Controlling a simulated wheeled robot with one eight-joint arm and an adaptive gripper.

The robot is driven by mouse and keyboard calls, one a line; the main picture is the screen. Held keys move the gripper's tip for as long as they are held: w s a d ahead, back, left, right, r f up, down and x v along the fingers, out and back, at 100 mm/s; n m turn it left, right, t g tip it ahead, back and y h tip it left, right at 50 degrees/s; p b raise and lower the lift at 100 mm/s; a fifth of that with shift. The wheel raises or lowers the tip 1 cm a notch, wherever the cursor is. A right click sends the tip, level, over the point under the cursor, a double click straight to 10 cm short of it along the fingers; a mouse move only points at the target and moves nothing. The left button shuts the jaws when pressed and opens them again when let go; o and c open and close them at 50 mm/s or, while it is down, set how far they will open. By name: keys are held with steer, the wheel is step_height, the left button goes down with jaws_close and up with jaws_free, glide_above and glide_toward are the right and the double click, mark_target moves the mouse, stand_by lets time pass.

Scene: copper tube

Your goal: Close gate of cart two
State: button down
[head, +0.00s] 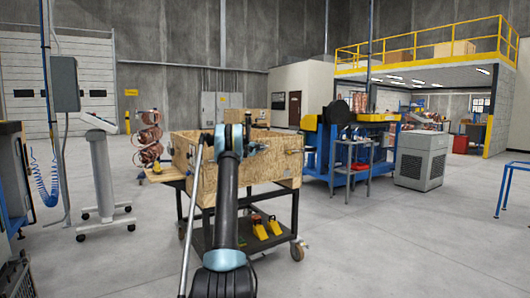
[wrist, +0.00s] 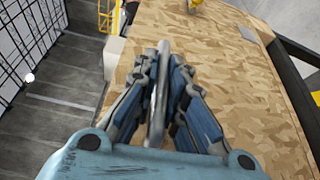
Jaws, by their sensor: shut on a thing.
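A cart with a plywood box (head: 265,172) on a dark frame stands in front of me in the head view. My arm reaches over its near side, and the gripper is mostly hidden there behind my own wrist. In the wrist view my gripper (wrist: 162,75) is shut on a thin grey metal bar (wrist: 160,85), with the blue fingers on either side of it. Plywood (wrist: 235,80) of the cart lies close behind and below the fingers. I cannot tell which panel is the gate, or whether the bar belongs to it. No cart number is readable.
A thin grey pole (head: 191,220) slants beside my arm. Yellow-topped items (head: 260,227) lie on the cart's lower shelf. A grey console (head: 102,175) stands left; a blue machine bench (head: 350,150) and grey cabinet (head: 420,160) stand right. Floor at the right front is clear.

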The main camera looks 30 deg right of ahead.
steer(key=shift+w+d, duration=0.1)
steer(key=c, duration=1.9)
jaws_free()
steer(key=v, duration=1.2)
steer(key=shift+w+f, duration=0.1)
steer(key=shift+f, duration=0.1)
